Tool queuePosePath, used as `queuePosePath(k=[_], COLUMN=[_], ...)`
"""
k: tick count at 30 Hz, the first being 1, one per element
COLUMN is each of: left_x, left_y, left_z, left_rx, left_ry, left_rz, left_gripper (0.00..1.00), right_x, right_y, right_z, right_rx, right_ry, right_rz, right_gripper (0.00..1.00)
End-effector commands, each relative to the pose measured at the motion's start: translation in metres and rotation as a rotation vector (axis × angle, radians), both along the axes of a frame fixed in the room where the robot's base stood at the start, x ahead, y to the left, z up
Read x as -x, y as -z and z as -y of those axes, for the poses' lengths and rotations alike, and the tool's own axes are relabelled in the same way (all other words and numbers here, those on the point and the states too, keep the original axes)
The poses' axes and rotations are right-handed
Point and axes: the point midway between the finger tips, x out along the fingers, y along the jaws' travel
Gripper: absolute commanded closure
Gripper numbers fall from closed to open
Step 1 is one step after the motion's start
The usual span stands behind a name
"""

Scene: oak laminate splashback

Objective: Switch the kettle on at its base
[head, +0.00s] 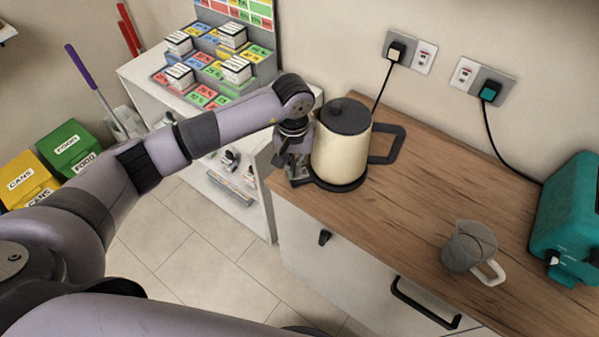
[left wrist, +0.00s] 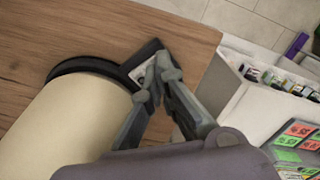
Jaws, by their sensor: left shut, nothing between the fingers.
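The cream kettle (head: 340,153) with a dark lid and dark handle stands upright on its black base (head: 347,185) at the left end of the wooden counter. It also shows in the left wrist view (left wrist: 50,130), with the base (left wrist: 90,66) reaching out beside it. My left gripper (head: 298,172) is shut and empty, pointing down at the part of the base left of the kettle. In the left wrist view its fingertips (left wrist: 157,68) are at the base's protruding end, over a small light patch; I cannot tell if they touch. My right gripper is not in view.
A grey jug (head: 468,246) with a white handle and a teal toaster (head: 569,215) stand on the counter (head: 425,200) to the right. Wall sockets with plugs and cords are behind. A white shelf unit (head: 150,85) stands left of the counter.

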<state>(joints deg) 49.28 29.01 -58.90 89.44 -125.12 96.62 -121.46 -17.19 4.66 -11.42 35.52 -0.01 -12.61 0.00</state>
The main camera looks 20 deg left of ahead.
Motion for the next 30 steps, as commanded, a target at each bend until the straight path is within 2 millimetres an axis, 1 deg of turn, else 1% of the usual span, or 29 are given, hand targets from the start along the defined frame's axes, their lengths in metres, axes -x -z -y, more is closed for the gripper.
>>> queuePosePath(k=[14,16,19,30], left_x=[0.0,0.0,0.0,-0.001], left_y=[0.008,0.006,0.0,-0.03], left_z=[0.0,0.0,0.0,0.0], left_rx=[0.0,0.0,0.0,0.0], left_ry=[0.0,0.0,0.0,0.0], left_rz=[0.0,0.001,0.002,0.002], left_gripper=[1.0,1.0,1.0,1.0], right_x=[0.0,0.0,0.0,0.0], right_y=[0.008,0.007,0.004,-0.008], right_z=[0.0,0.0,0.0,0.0], right_rx=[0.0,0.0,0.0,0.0], right_ry=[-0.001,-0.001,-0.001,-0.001], right_rz=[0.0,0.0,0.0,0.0], right_gripper=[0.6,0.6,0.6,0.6])
